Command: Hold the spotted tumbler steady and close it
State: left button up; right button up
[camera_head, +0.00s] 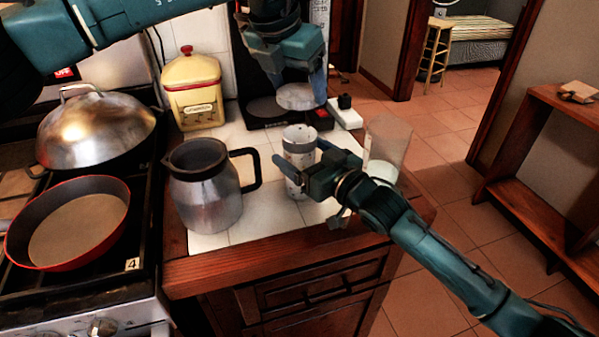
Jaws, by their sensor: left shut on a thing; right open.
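The spotted tumbler (298,139), pale with dark specks, stands upright on the white tiled counter with its open top showing. My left gripper (297,80) points down above and behind it in the picture, shut on a round grey-white lid (296,98). The lid is apart from the tumbler's rim. My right gripper (312,183) is open at the tumbler's lower right side and hides part of its body. I cannot tell whether its fingers touch the tumbler.
A steel jug (205,190) stands close left of the tumbler. A clear container (388,142) stands to the right, partly behind my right arm. A yellow canister (193,92) and a black appliance (262,109) stand behind. The stove holds a red pan (72,228) and a domed lid (97,130).

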jog(key=shift+x, duration=0.95)
jog(key=shift+c, duration=0.5)
jog(key=c, duration=1.3)
pick_arm(q)
jog(key=shift+f, duration=2.45)
pick_arm(e)
jog(key=shift+c, duration=0.3)
